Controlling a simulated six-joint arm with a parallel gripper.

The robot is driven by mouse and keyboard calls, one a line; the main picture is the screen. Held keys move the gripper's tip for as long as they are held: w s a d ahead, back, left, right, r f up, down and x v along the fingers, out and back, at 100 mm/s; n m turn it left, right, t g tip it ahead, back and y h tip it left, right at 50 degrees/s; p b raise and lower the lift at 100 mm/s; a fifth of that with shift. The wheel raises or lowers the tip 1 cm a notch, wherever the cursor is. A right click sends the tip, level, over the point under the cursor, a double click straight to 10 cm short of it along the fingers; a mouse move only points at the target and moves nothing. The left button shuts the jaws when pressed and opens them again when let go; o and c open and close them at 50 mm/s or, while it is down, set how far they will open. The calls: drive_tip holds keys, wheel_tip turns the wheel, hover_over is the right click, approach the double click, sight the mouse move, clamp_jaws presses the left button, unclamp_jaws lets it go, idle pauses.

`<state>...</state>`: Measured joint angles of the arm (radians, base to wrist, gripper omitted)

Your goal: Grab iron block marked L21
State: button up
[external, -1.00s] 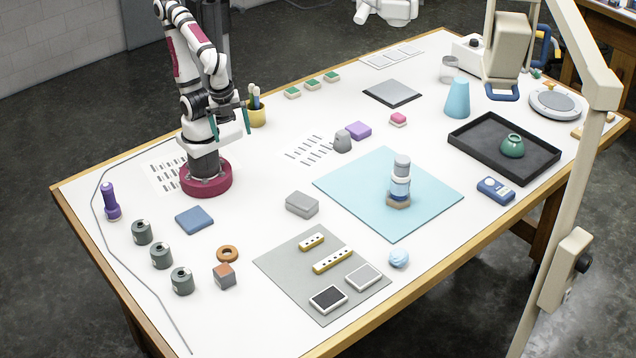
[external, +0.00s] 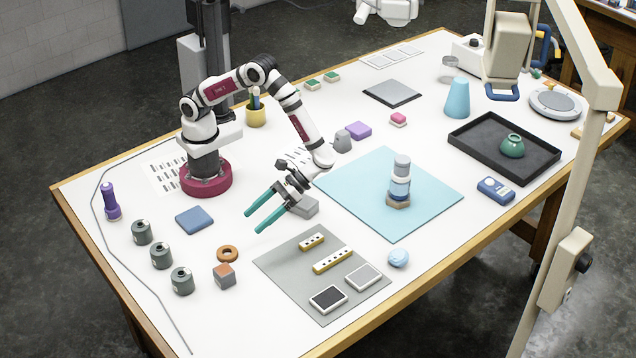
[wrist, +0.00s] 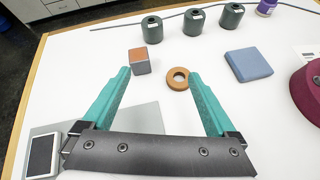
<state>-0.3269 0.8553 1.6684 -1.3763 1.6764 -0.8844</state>
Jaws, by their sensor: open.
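No L21 marking is readable on any block, so I cannot tell which one is named.
Several dark green cylinders (external: 161,255) stand on the left, with a blue block (external: 195,219) near them. A grey mat (external: 282,262) with bars and plates lies in front. A stacked tower (external: 401,183) stands on the blue mat (external: 350,188).

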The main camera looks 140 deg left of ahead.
sight(224, 272)
drive_tip(key=w+f+n, duration=0.1)
drive_tip(key=w+f+n+h, duration=0.1)
drive_tip(key=w+f+n+t, duration=0.1)
drive_tip(key=f, duration=0.1)
drive_tip(key=shift+a+h, duration=0.35)
drive_tip(key=shift+h, duration=0.05)
drive_tip(key=shift+w+d+f+n+t, duration=0.15)
drive_tip(key=shift+d+f+n+t, duration=0.2)
drive_tip(key=shift+d, duration=0.25)
drive_tip(key=x, duration=1.4)
drive_tip(key=shift+s+d, duration=0.2)
drive_tip(key=shift+s, duration=0.05)
clamp_jaws()
